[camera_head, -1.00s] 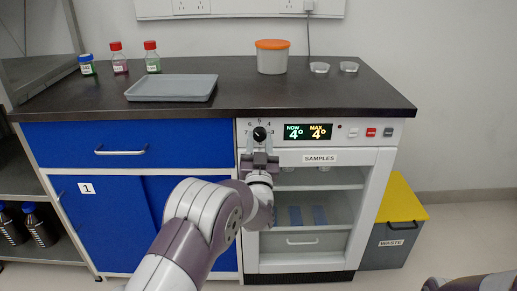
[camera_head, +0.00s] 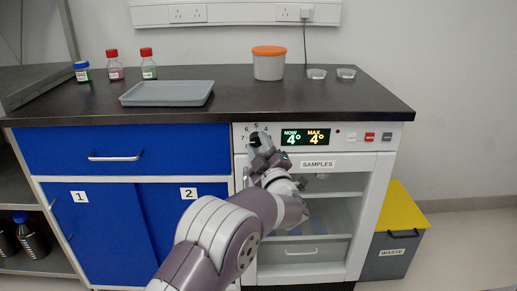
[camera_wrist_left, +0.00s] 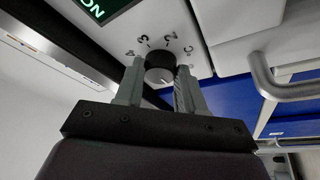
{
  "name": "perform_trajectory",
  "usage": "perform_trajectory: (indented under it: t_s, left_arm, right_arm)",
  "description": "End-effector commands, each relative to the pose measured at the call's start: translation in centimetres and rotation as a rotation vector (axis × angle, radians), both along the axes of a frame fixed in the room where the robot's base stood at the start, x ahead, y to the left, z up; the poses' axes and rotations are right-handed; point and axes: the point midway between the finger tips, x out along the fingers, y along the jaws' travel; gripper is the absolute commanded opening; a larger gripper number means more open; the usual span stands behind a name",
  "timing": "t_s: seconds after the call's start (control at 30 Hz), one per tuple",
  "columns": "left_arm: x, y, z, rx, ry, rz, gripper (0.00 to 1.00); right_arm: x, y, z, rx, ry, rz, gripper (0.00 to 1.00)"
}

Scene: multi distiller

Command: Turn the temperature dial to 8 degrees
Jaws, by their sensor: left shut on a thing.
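The black temperature dial (camera_head: 255,138) is on the white front panel of the fridge, left of the display (camera_head: 305,137). The display reads NOW 4° and MAX 4°. Numbers ring the dial; 5, 6 and 7 can be made out in the head view. My left gripper (camera_head: 258,146) is shut on the dial. In the left wrist view the two grey fingers (camera_wrist_left: 157,84) stand either side of the round dial (camera_wrist_left: 160,66), which carries a white pointer line. The dial's exact setting is hard to read. My right gripper is not in view.
The fridge labelled SAMPLES (camera_head: 318,164) has a glass door below the panel. Blue cupboards (camera_head: 130,150) with bar handles stand left. A grey waste bin with a yellow lid (camera_head: 400,208) stands right. A tray (camera_head: 167,93), bottles and an orange-lidded tub (camera_head: 269,66) stand on the worktop.

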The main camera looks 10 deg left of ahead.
Motion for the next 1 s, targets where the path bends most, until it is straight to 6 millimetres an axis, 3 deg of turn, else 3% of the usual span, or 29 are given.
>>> perform_trajectory:
  t_s: [0.6,1.0]
  left_arm:
    - [0.08,-0.22,0.55,-0.513,-0.147,-0.001,0.08]
    - [0.07,-0.21,0.64,-0.672,-0.193,0.000,0.08]
  right_arm:
    - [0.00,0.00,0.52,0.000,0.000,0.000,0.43]
    - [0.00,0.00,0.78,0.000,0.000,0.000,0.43]
